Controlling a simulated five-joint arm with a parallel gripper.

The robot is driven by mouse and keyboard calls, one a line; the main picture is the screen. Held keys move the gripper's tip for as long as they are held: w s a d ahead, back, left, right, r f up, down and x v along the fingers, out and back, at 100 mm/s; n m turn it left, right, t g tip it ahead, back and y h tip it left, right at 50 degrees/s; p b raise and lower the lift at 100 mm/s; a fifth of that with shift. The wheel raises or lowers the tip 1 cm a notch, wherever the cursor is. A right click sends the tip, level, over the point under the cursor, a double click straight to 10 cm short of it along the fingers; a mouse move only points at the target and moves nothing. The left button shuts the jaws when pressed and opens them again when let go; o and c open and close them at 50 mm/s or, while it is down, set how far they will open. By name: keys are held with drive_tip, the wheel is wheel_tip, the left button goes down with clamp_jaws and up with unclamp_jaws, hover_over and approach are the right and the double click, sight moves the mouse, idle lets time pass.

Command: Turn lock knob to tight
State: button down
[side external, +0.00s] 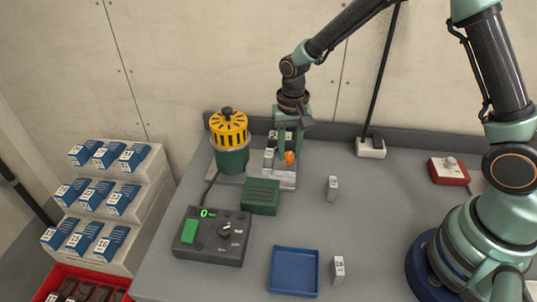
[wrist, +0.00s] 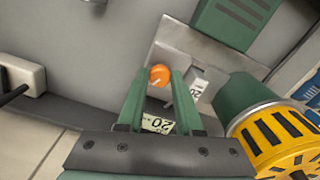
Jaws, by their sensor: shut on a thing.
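The lock knob (side external: 289,158) is a small orange knob on a grey metal plate (side external: 284,183) at the back of the bench. In the wrist view the knob (wrist: 160,75) shows a pale line on its face. My gripper (side external: 287,152) reaches down from above and is shut on the knob. In the wrist view my gripper's green fingers (wrist: 161,84) lie on either side of it. They hide part of the knob's sides and the parts behind it. No tight marking can be read.
A green motor with a yellow slotted cap (side external: 230,128) stands close left of my gripper. In front are a dark green block (side external: 260,196), a control box (side external: 212,236) showing 0 and a blue tray (side external: 294,271). Small labelled blocks (side external: 332,188) stand to the right.

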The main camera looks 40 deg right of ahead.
sight(289, 154)
drive_tip(key=m, duration=0.6)
drive_tip(key=shift+m, duration=0.3)
drive_tip(key=m, duration=0.5)
drive_tip(key=shift+r+m, duration=0.1)
drive_tip(key=shift+m, duration=0.2)
drive_tip(key=c, duration=0.6)
unclamp_jaws()
wheel_tip(289, 154, up, 12)
drive_tip(key=shift+r, duration=0.1)
